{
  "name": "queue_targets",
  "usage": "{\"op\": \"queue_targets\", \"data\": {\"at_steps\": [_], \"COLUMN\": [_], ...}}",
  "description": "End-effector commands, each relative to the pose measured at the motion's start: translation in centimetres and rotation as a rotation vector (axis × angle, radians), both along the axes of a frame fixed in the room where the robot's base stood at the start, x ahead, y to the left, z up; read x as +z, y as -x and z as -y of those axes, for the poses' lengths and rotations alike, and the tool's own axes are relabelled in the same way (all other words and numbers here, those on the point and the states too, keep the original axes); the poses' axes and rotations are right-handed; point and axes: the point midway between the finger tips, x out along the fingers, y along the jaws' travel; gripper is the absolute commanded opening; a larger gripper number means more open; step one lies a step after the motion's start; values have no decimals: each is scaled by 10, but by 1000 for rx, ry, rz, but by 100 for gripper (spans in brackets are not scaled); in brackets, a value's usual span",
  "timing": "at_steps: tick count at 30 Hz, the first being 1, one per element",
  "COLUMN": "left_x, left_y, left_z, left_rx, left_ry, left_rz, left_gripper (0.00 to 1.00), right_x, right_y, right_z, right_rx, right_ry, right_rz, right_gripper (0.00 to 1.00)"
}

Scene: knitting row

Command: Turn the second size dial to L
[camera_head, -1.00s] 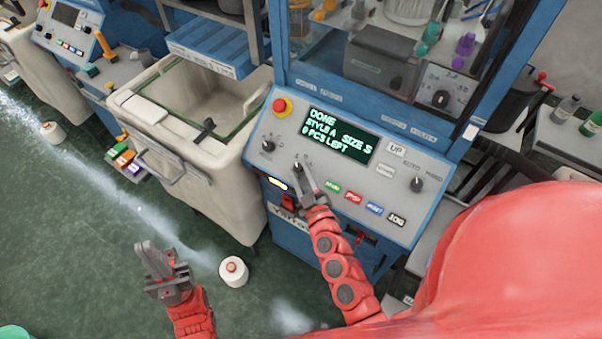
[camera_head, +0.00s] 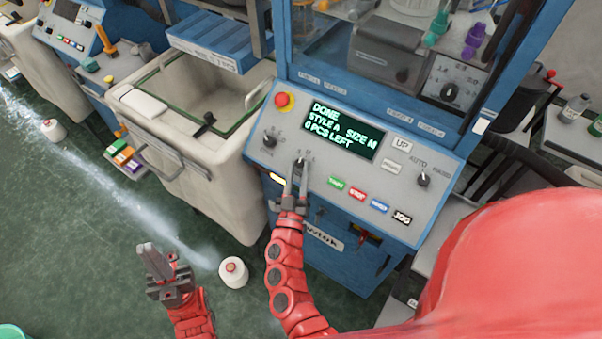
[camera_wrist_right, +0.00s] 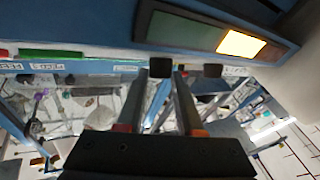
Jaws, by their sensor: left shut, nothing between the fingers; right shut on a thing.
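The size dial (camera_head: 300,161) is a small dark knob on the sloped grey panel of the nearer blue knitting machine, with small letters around it. My right gripper (camera_head: 298,170) is shut on this dial, its fingers reaching up from below and partly hiding it. The fingertips also show in the right wrist view (camera_wrist_right: 187,70), where I cannot make out the dial. The green display (camera_head: 341,131) reads DONE, STYLE A, SIZE M and a pieces-left line. My left gripper (camera_head: 158,263) is shut and empty, above the green floor at lower left.
Another dial (camera_head: 269,141) sits left of the size dial, under a red emergency button (camera_head: 284,100). Coloured buttons (camera_head: 357,195) line the panel's lower edge, and an AUTO dial (camera_head: 423,177) is at right. A cream bin (camera_head: 215,185) and a yarn cone (camera_head: 233,272) stand left.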

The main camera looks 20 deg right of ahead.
Motion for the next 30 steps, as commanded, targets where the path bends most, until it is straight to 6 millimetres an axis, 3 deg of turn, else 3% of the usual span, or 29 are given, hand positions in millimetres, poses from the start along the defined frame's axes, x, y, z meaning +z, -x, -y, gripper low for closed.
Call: {"op": "queue_targets", "data": {"at_steps": [14, 30], "left_x": [-60, -181], "left_y": [0, 0], "left_z": [0, 0], "left_rx": [0, 0], "left_ry": [0, 0], "left_rz": [0, 0], "left_gripper": [0, 0], "right_x": [-10, -12], "right_y": [-10, -15], "right_z": [-9, -12], "right_rx": [-350, -656], "right_ry": [-176, -325], "right_rz": [221, 416], "right_gripper": [0, 0]}}
